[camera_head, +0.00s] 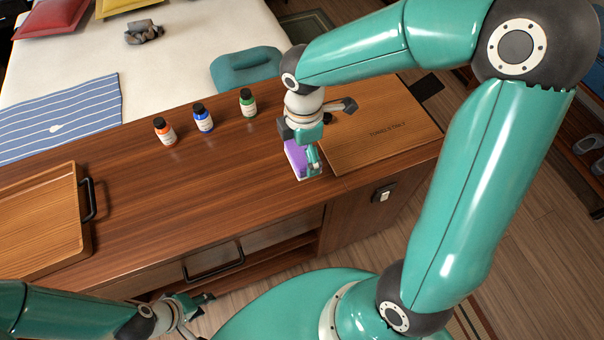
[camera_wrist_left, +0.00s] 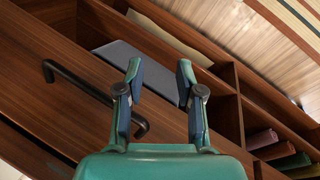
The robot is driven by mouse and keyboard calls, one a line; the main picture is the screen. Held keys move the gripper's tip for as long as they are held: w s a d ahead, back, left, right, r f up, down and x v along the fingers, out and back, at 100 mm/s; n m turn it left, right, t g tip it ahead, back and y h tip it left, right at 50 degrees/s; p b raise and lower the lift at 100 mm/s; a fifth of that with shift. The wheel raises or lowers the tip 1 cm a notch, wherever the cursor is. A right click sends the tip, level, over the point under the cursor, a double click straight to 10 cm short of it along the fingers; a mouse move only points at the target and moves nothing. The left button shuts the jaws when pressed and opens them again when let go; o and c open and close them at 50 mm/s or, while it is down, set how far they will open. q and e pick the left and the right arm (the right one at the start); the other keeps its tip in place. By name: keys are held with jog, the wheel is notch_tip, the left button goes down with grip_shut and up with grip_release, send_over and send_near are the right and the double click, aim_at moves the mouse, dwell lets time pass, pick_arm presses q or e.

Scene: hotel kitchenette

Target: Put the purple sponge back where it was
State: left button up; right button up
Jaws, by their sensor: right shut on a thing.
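The purple sponge (camera_head: 295,156) is in my right gripper (camera_head: 307,163), above or on the wooden counter (camera_head: 230,190), just left of the flat wooden panel. The gripper is shut on it and hides part of it; I cannot tell whether the sponge touches the counter. My left gripper (camera_head: 195,310) is low in front of the counter at the bottom left. The left wrist view shows its two fingers (camera_wrist_left: 159,82) apart with nothing between them.
Orange (camera_head: 165,132), blue (camera_head: 203,119) and green (camera_head: 248,104) bottles stand left of the sponge. A wooden tray (camera_head: 45,262) with a black handle sits at the left. A wooden panel (camera_head: 375,130) lies right. Shelves below the counter hold rolled cloths (camera_wrist_left: 275,150).

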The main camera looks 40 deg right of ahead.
aim_at(303, 182)
notch_tip(303, 182, down, 10)
jog(key=shift+b, duration=0.4)
jog(key=shift+f, duration=0.15)
jog(key=o, duration=0.8)
jog(key=shift+c, duration=0.2)
notch_tip(303, 182, up, 12)
jog(key=shift+r, duration=0.2)
jog(key=shift+f, duration=0.1)
